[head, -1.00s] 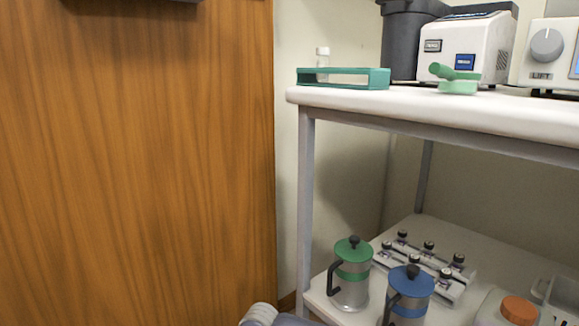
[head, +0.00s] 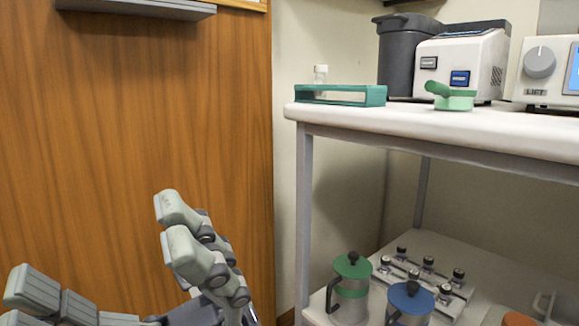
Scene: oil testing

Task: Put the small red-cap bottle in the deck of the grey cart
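An orange-red cap (head: 518,319) shows at the bottom edge, on the lower shelf; the bottle under it is cut off by the frame. No other red cap is in sight, and I cannot tell whether this is the small bottle. I see no grey cart that I can be sure of. My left gripper (head: 100,257) is at the lower left in front of the wooden door. Its grey fingers are spread wide with nothing between them. It is well apart from the bottle. My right gripper is not in view.
Green-lidded (head: 351,280) and blue-lidded (head: 410,300) jugs stand on the lower shelf. The wooden door (head: 120,120) is at left.

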